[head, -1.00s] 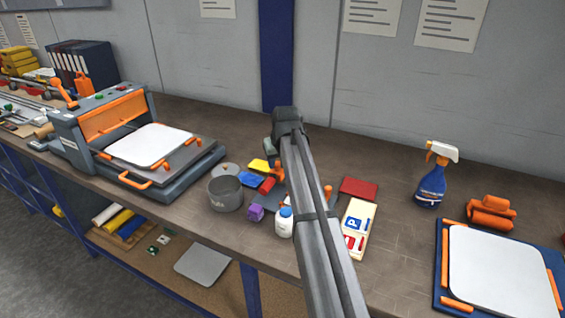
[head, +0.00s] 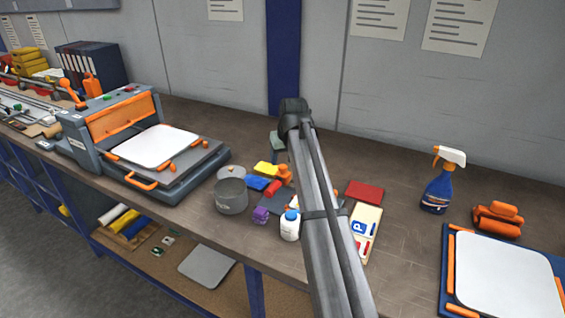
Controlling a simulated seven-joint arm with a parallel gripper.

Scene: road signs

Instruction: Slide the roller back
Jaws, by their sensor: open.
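The grey flatbed press (head: 180,185) stands on the left of the bench, with a raised housing and an orange front panel (head: 122,115) at its back. A white sheet (head: 157,145) lies on its bed, with small orange clips beside it. An orange bar handle (head: 142,183) sticks out at its front. I cannot make out which part of it is a roller. Orange cylinder-shaped pieces (head: 497,220) lie together at the right behind another white panel. My arm rises through the middle and bends at the top; my gripper is hidden behind it, clear of the press as far as I see.
A grey pot (head: 231,196), a white bottle (head: 290,225), a purple block (head: 261,215) and coloured blocks stand between the press and my arm. A red pad (head: 365,192), a parking-sign card (head: 366,232) and a spray bottle (head: 442,180) are to the right.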

